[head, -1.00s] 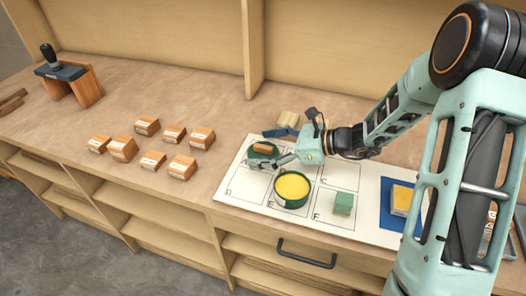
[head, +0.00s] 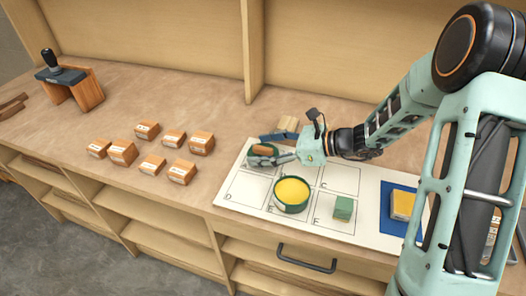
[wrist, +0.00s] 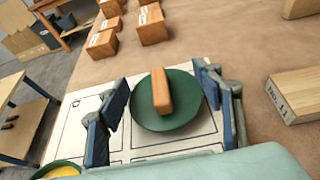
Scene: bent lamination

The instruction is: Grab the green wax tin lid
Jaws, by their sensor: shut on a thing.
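The green wax tin lid (wrist: 180,112) is a round green disc with a wooden bar handle on top; it also shows in the head view (head: 262,158), at the sheet's back left corner, partly covered by my fingers. My gripper (wrist: 165,105) has one blue-grey finger on each side of the lid and is shut on it. In the wrist view the right finger is at the lid's rim; contact on the left is hard to see. In the head view my gripper (head: 278,148) reaches in from the right. I cannot tell whether the lid is lifted.
An open green tin of yellow wax (head: 292,192) stands on the white lettered sheet (head: 247,186). A green block (head: 343,207) and a yellow block (head: 402,204) on blue are to its right. Several wooden blocks (head: 122,152) lie left. A pale block (wrist: 292,97) is nearby.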

